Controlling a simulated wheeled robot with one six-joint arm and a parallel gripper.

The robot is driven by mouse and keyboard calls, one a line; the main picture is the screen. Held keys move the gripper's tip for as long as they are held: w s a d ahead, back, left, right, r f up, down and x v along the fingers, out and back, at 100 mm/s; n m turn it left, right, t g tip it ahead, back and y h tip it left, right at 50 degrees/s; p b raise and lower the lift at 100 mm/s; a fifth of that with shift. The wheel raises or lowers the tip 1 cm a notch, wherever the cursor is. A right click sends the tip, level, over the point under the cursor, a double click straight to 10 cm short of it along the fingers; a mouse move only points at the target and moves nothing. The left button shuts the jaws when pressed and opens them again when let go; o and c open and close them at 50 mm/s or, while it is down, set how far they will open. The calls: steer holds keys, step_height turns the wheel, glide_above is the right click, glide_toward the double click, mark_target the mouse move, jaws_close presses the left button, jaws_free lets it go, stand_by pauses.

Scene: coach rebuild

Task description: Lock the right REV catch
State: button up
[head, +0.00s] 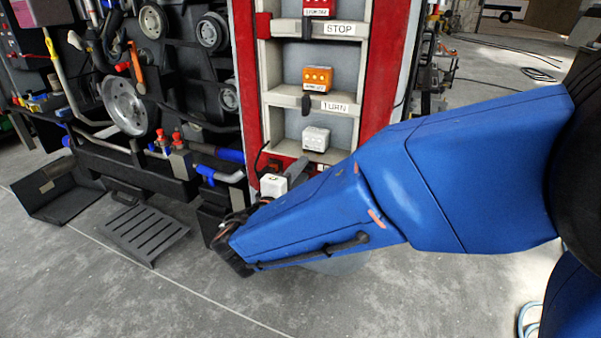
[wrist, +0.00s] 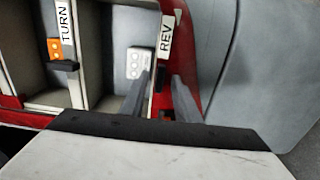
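The REV label (wrist: 167,33) is on the pale rail in the wrist view. A small black catch (wrist: 160,78) sits just below that label. My gripper (wrist: 162,92) is open, with one grey finger on each side of the catch. I cannot tell whether either finger touches it. The white REV lamp unit (wrist: 138,62) is left of the catch and also shows in the head view (head: 316,138). In the head view the REV catch and label are hidden behind my blue arm, and my gripper is mostly hidden.
The orange TURN lamp (head: 317,78) with its TURN label (head: 335,107) and the red STOP lamp (head: 318,7) are above in the same red-framed panel. A black rack of parts (head: 180,80) stands left.

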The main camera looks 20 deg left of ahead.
steer(key=shift+w, duration=0.15)
jaws_close()
steer(key=shift+n, duration=0.4)
steer(key=n, duration=1.7)
steer(key=shift+n, duration=0.3)
